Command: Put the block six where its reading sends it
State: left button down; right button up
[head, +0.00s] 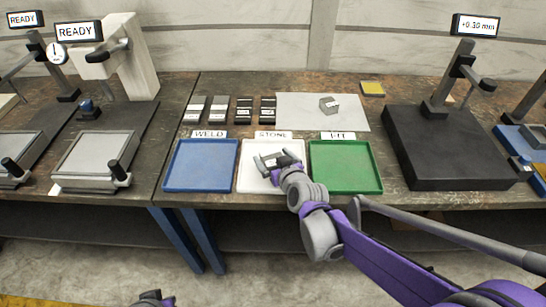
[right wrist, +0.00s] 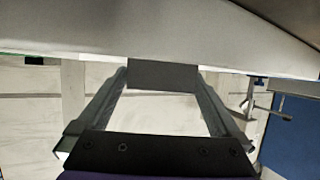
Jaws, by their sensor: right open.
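My right gripper (head: 277,163) is open over the white tray (head: 255,186), whose label looks like STONE. A grey block (right wrist: 163,75) shows between its fingertips in the right wrist view. In the head view a pale label shows at the jaws; its number is too small to read, and I cannot tell whether the block rests on the tray. The gauge display (head: 476,26) above the black plate (head: 446,150) at right seems to read +0.30 mm. A small part of my left arm (head: 152,299) shows at the bottom edge; its jaws are unclear.
The blue WELD tray (head: 200,166) and green tray (head: 346,168) flank the white one. Several dark blocks (head: 217,109) stand in a row behind. A grey block (head: 328,104) lies on a pale sheet (head: 296,105), near a yellow pad (head: 372,88). Another instrument (head: 95,158) stands left.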

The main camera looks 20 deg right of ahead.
jog(key=shift+s+r, duration=0.25)
jog(key=shift+r, duration=0.1)
jog(key=p+v, duration=0.3)
jog(key=v, duration=0.8)
jog(key=shift+s, duration=0.2)
jog(key=s+d+f+g, duration=0.1)
jog(key=s+f+g, duration=0.3)
jog(key=s, duration=0.5)
jog(key=s+d+f+m+g+h, duration=0.1)
jog(key=s+f+g, duration=0.3)
jog(key=s, duration=0.5)
jog(key=shift+s+f+g, duration=0.3)
jog(key=shift+f, duration=0.1)
notch_tip(320, 180, up, 9)
jog(key=w+p, duration=0.1)
jog(key=p, duration=0.7)
jog(key=shift+w+r+p, duration=0.25)
jog(key=shift+p, duration=0.05)
